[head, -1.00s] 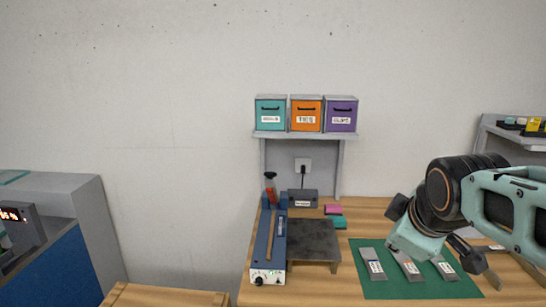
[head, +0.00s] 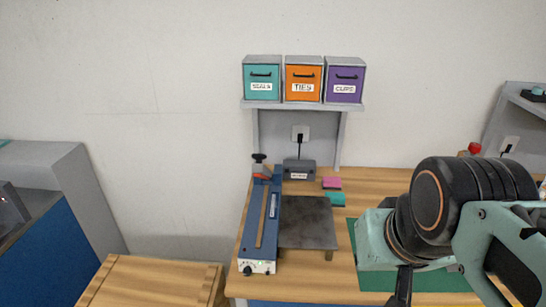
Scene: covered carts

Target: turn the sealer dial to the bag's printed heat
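The blue bag sealer (head: 263,222) lies lengthwise on the wooden bench, left of a dark grey plate. Its white front panel has a black dial (head: 248,270) and a small green light; the dial's setting and marks are too small to read. My gripper (head: 403,284) hangs at the lower right, over the green mat (head: 378,281), well to the right of the sealer and not touching the dial. Its fingertips are largely cut off or hidden, so its opening does not show. No bag or printed heat is visible; my arm covers much of the mat.
The dark plate (head: 307,222) stands beside the sealer. Pink (head: 332,183) and teal (head: 335,199) blocks lie behind it. A shelf (head: 300,105) above holds teal, orange and purple bins. A wooden surface (head: 150,283) stands at lower left. The space above the sealer is clear.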

